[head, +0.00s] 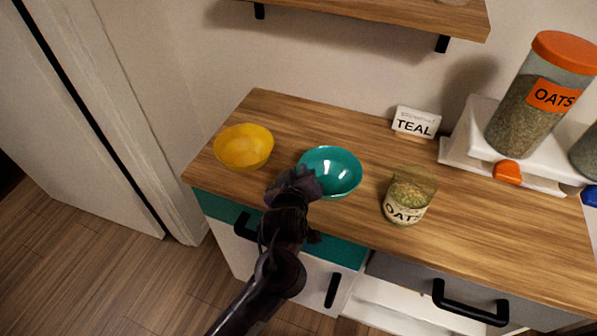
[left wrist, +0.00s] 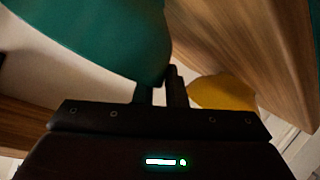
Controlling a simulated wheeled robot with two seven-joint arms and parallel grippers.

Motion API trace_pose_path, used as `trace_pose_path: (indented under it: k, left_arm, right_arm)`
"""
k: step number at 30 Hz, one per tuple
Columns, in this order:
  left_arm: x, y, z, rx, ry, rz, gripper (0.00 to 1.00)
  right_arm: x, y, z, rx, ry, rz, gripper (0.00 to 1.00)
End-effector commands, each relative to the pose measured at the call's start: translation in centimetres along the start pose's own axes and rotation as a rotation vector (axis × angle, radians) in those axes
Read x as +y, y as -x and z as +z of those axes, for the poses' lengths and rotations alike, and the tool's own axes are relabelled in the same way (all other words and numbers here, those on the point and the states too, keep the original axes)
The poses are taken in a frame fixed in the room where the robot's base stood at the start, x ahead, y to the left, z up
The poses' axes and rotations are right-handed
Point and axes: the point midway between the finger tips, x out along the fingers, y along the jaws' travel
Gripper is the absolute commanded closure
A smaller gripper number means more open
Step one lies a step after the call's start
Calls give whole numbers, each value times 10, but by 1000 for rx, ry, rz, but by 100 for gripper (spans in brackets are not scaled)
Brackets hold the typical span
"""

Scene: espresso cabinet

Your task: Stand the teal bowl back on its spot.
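The teal bowl (head: 338,170) is upright or slightly tilted over the front middle of the wooden counter; I cannot tell whether its base touches the wood. My left gripper (head: 296,180) is at the bowl's left rim. In the left wrist view, the fingers (left wrist: 162,90) are close together with the bowl's wall (left wrist: 95,35) running in between them, so the gripper looks shut on the rim. A white sign reading TEAL (head: 415,122) stands at the back of the counter. My right gripper is not in view.
A yellow bowl (head: 243,147) sits to the left, close to my gripper. An oats jar (head: 407,198) stands right of the teal bowl. A larger oats jar (head: 535,100) stands on a white rack (head: 453,150). Bare counter lies before the sign. A shelf (head: 400,14) overhangs.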

Motion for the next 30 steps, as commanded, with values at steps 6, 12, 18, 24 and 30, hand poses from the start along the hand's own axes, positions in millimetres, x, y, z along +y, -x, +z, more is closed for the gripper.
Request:
trace_pose_path:
  k: [6, 12, 18, 24, 30]
  left_arm:
    - [0, 0, 0, 0, 0, -1, 71]
    - [1, 0, -1, 0, 0, 0, 71]
    - [3, 18, -6, -2, 0, -2, 71]
    - [5, 58, -8, -5, -1, -2, 71]
    - [4, 96, -8, -3, 0, -2, 71]
  right_arm:
    - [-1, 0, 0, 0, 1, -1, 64]
    - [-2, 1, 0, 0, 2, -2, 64]
    - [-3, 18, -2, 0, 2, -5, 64]
    - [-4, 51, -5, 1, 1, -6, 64]
    - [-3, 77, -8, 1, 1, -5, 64]
